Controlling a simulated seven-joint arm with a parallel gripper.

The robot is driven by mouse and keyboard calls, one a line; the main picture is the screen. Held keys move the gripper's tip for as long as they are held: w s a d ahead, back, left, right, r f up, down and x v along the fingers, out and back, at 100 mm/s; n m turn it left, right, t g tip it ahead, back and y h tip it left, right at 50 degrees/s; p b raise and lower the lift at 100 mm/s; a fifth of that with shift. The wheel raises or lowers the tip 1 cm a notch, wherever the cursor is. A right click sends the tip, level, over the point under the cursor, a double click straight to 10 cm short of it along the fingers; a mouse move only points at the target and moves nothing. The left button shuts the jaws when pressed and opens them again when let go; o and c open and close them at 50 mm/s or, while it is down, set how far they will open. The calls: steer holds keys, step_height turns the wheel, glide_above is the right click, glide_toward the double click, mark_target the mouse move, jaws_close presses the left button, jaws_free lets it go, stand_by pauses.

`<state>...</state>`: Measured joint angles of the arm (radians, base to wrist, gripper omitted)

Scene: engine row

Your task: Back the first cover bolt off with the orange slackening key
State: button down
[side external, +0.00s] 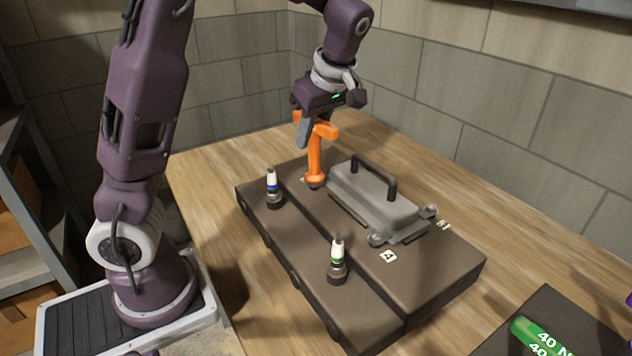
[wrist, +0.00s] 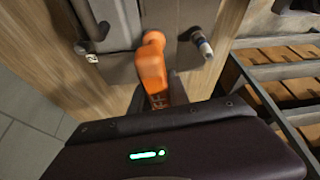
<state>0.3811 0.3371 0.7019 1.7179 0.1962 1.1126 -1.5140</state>
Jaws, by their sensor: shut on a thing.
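The orange slackening key (side external: 315,158) stands upright, its lower end down at a rear corner of the grey cover (side external: 372,197) on the dark engine block (side external: 440,266). My gripper (side external: 318,128) is shut on the key's orange handle at the top. The bolt under the key is hidden by it. Other cover bolts show at the front corners of the cover (side external: 378,240), near a label reading 4. In the wrist view the orange key (wrist: 152,65) runs away from the gripper toward the block, and its far end hides what it meets.
A blue-banded white-capped plug (side external: 272,187) and a green-banded one (side external: 337,262) stand up from the block. A black handle (side external: 374,172) arches over the cover. A green tool marked 40 (side external: 538,337) lies on a dark mat at the front right. Wooden table is clear behind.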

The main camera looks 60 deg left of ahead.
steer(key=shift+w+a+m+t, duration=0.1)
steer(key=shift+m+t, duration=0.2)
steer(key=shift+m, duration=0.6)
steer(key=n+g, duration=0.1)
steer(key=n, duration=0.4)
steer(key=shift+g, duration=0.4)
steer(key=n, duration=0.1)
steer(key=n+g, duration=0.1)
steer(key=n+h, duration=0.1)
steer(key=n, duration=0.1)
steer(key=shift+s, duration=0.25)
steer(key=n, duration=0.1)
steer(key=n+g+h, duration=0.1)
steer(key=n, duration=0.1)
steer(key=shift+s+d+n, duration=0.1)
steer(key=shift+d+n, duration=0.2)
steer(key=n, duration=0.1)
steer(key=n+h, duration=0.1)
steer(key=n, duration=0.1)
steer(key=n+h, duration=0.1)
steer(key=shift+s+d+n+g, duration=0.2)
steer(key=shift+d+n+g, duration=0.05)
steer(key=shift+n+g, duration=0.15)
